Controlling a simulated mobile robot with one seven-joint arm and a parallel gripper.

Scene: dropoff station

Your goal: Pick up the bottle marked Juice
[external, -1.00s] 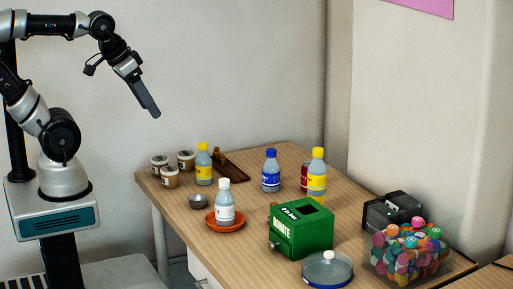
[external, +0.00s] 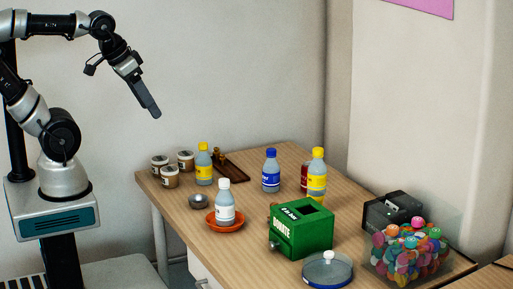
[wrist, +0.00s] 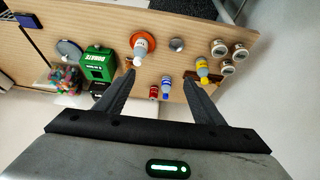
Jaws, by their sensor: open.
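Several bottles stand upright on the wooden table; their label words are too small to read, so I cannot tell which is Juice. One yellow-capped bottle (external: 204,167) stands near the cups, another yellow-capped bottle (external: 317,178) behind the green box. A blue-capped bottle (external: 271,172) is between them. A white-capped bottle (external: 225,205) stands on an orange dish (external: 212,225). In the wrist view are the white-capped bottle (wrist: 143,43), blue-labelled bottle (wrist: 166,88) and a yellow-capped bottle (wrist: 202,69). My gripper (external: 155,112) is open and empty, high above the table's far left; its fingers (wrist: 158,76) spread apart.
A green donate box (external: 308,236), a round clear dish (external: 327,273), a black box (external: 391,210) and a clear bin of colourful caps (external: 408,255) fill the right front. A red item (external: 304,177) is partly hidden. Cups (external: 170,178), a metal bowl (external: 198,201) and brown tray (external: 232,168) are left.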

